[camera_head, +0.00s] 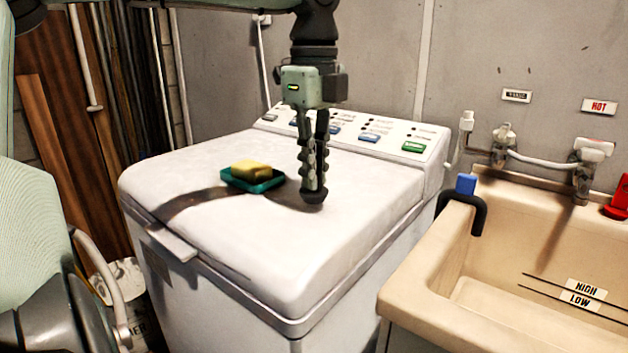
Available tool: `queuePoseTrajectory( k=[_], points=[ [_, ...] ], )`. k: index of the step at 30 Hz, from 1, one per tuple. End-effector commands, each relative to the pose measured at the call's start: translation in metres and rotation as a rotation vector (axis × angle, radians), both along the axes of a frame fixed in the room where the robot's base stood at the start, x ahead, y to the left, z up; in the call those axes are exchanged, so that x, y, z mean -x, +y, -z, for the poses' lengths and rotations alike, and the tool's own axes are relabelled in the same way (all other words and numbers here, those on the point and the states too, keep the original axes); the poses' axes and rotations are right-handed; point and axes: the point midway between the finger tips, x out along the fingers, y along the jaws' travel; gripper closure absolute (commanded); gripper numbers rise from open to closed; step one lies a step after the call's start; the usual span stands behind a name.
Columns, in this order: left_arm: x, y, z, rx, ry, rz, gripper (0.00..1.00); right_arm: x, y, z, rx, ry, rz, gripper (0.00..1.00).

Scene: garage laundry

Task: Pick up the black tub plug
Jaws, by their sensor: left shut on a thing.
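My left gripper (313,188) points straight down over the white washer lid (260,255), right of its middle. Its fingers are shut on the black tub plug (313,197), a small dark round piece at the fingertips. The fingers partly hide the plug. The plug is at or just above the lid; I cannot tell whether it still touches it. My right gripper is not in view.
A yellow sponge (251,170) sits in a green dish (253,181) left of the gripper. The washer's control panel (400,130) rises behind. A beige sink (410,285) stands at right, with a black hook (481,210) and a blue block (466,184) at its rim.

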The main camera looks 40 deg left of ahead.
Motion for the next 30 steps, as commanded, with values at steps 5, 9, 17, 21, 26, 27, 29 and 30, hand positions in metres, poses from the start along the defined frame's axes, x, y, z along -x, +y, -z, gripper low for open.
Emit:
queuePoseTrajectory(
  k=[5, 9, 17, 21, 26, 27, 29, 30],
  points=[
    [0.011, 0.007, -0.031, 0.0, -0.009, -0.002, 1.0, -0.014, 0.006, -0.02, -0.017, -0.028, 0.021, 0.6],
    [0.038, 0.023, -0.05, 0.001, -0.01, -0.001, 1.0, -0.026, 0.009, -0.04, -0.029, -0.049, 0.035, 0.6],
    [0.082, 0.049, -0.079, 0.001, -0.006, -0.002, 1.0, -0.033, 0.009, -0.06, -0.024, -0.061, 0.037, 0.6],
    [0.095, 0.056, -0.088, 0.0, -0.003, -0.001, 1.0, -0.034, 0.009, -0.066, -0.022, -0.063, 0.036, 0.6],
    [0.1, 0.059, -0.092, 0.0, -0.001, -0.001, 1.0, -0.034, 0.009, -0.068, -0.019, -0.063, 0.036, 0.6],
    [0.101, 0.06, -0.092, 0.0, -0.001, -0.001, 1.0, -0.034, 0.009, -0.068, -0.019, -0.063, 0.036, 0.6],
    [0.101, 0.06, -0.092, 0.0, 0.0, 0.0, 1.0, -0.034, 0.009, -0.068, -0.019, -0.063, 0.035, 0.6],
    [0.101, 0.06, -0.092, 0.0, 0.0, 0.0, 1.0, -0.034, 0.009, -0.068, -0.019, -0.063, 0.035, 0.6]
  ],
)
